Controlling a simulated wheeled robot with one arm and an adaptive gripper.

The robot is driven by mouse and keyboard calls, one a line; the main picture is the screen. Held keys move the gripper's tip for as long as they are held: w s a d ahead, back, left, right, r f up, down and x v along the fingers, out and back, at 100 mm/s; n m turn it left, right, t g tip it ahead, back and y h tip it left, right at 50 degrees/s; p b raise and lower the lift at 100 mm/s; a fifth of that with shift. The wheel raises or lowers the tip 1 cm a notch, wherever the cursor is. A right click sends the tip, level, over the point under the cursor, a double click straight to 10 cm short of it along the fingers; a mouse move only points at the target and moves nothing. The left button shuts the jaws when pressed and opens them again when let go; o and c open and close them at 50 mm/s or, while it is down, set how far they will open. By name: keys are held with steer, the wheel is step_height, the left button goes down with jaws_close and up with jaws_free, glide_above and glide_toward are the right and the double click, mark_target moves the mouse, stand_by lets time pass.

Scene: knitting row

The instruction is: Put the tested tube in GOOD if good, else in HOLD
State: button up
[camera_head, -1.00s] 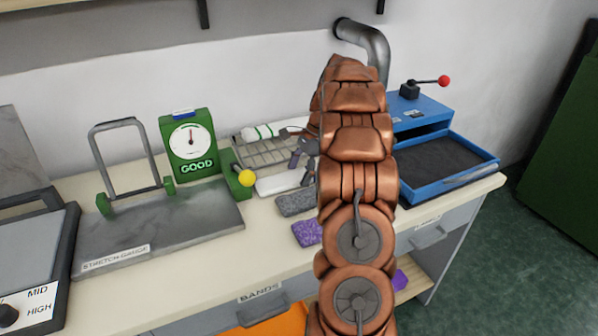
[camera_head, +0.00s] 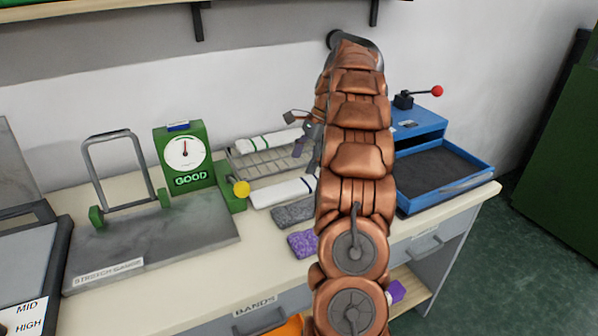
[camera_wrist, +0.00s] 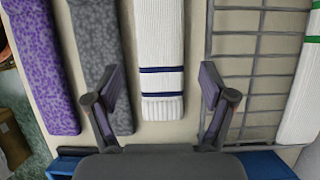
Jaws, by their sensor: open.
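A white ribbed tube with navy bands (camera_head: 284,191) lies flat on the bench in front of a wire rack. In the wrist view, the navy-banded tube (camera_wrist: 159,50) lies below and between the spread fingers of my gripper (camera_wrist: 160,88). My gripper (camera_head: 297,132) is open and empty, held above the bench. A white tube with green bands (camera_head: 268,143) lies on the wire rack (camera_head: 262,164). The stretch gauge (camera_head: 150,238) has an empty metal frame, and its green dial box (camera_head: 184,158) shows lit GOOD. No HOLD label is readable.
A grey tube (camera_head: 292,213) and a purple tube (camera_head: 302,243) lie in front of the white one. A blue box with a tray (camera_head: 445,172) stands at right, and a yellow knob (camera_head: 241,189) sits beside the gauge. My arm hides part of the bench.

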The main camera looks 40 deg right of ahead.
steer(key=shift+p+v, duration=0.9)
steer(key=shift+v, duration=1.45)
